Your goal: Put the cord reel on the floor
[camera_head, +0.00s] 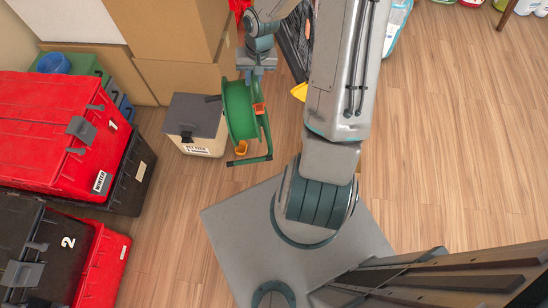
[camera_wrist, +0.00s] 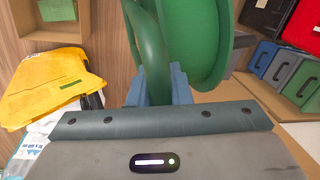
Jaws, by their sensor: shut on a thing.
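The cord reel (camera_head: 238,112) is green with a tubular stand and a small orange part. It hangs below my gripper (camera_head: 257,68) in the head view, in front of the cardboard boxes and beside a beige bin with a dark lid. In the wrist view the green reel (camera_wrist: 196,40) fills the upper middle. My gripper (camera_wrist: 160,88) is shut on its green tube there. The wood floor (camera_head: 450,130) shows below and to the right. I cannot tell how far the stand is above the floor.
The beige bin (camera_head: 205,146) stands close left of the reel. Red and black totes (camera_head: 45,125) are stacked at the left. Cardboard boxes (camera_head: 180,80) stand behind. A yellow item (camera_wrist: 50,88) lies left in the wrist view.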

